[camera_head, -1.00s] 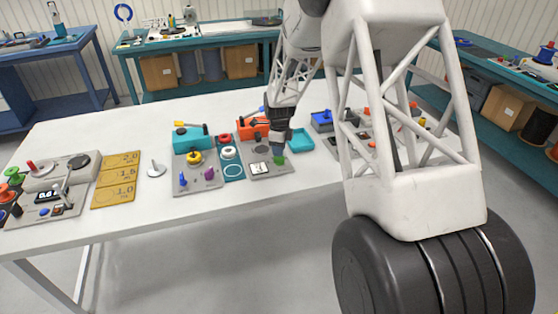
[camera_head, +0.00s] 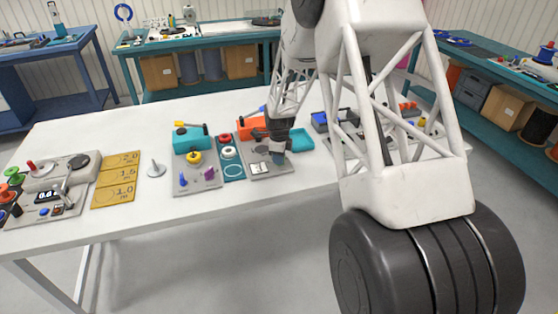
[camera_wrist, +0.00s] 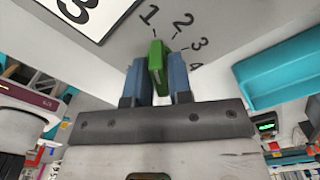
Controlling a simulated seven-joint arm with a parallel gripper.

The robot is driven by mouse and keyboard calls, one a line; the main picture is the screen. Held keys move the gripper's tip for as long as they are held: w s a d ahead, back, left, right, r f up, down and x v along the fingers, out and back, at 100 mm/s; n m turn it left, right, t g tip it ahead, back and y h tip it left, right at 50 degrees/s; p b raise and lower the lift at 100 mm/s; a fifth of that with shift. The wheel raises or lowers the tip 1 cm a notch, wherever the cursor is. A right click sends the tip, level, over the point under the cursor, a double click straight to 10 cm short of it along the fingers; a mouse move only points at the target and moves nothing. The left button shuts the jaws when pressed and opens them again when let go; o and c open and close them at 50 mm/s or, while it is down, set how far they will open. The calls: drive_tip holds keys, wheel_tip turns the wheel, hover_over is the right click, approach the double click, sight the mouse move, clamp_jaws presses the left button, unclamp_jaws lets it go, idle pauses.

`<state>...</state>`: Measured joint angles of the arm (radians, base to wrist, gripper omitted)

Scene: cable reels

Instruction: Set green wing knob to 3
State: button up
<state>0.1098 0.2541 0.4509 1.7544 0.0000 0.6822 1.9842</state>
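The green wing knob (camera_wrist: 157,62) stands on a grey panel (camera_wrist: 205,20) marked with printed numbers 1 to 4. In the wrist view its wing points toward the 1 mark. My gripper (camera_wrist: 160,72) has its two blue fingers on either side of the wing, with no clear gap, so it looks shut on the knob. The 3 mark lies to the right of the knob. In the head view my gripper (camera_head: 278,154) is over the right part of the grey panel (camera_head: 264,175) and hides the knob.
A teal tray (camera_head: 301,140) lies just right of my gripper; it also shows in the wrist view (camera_wrist: 280,70). An orange box (camera_head: 252,128) stands behind the panel. A panel with purple and blue knobs (camera_head: 197,184) is to the left. The white table's front edge (camera_head: 250,205) is clear.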

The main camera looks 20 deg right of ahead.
clamp_jaws()
drive_tip(key=shift+m, duration=0.3)
drive_tip(key=m, duration=0.8)
drive_tip(key=shift+o, duration=1.8)
unclamp_jaws()
